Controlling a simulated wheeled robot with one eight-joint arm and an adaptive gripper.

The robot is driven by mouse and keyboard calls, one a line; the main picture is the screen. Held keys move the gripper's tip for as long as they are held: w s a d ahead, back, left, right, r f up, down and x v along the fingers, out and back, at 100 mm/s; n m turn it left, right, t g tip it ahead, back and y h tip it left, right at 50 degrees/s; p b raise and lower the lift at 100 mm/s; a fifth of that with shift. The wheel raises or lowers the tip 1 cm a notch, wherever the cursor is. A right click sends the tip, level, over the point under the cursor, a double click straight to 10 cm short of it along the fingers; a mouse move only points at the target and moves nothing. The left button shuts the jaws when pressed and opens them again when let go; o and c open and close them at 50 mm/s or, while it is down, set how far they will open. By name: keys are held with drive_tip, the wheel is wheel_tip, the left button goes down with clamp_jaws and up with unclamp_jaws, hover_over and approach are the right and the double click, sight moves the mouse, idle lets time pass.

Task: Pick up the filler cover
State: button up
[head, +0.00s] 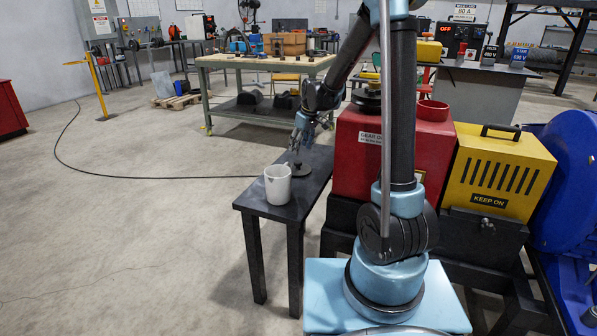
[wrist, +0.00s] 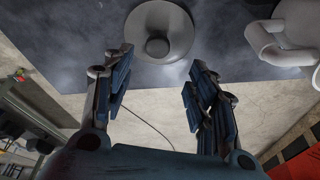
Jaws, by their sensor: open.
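The filler cover (head: 296,169) is a dark grey round disc with a raised knob, lying on the small dark table (head: 262,208) behind the white mug. In the wrist view the filler cover (wrist: 158,32) lies flat at the top middle, its round knob facing me. My gripper (head: 298,140) is above the filler cover in the head view, pointing down. In the wrist view my gripper (wrist: 158,75) is open and empty. Its two blue fingers are spread left and right, just below the cover in the picture. I cannot tell the exact height gap.
A white mug (head: 278,184) stands on the same table near the cover; it also shows at the upper right of the wrist view (wrist: 287,40). A red gear oil box (head: 352,150) stands right of the table.

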sight(298, 161)
drive_tip(key=x, duration=0.4)
drive_tip(key=shift+f, duration=0.1)
drive_tip(key=shift+d+x, duration=0.2)
drive_tip(key=shift+x, duration=2.55)
drive_tip(key=shift+w, duration=0.15)
clamp_jaws()
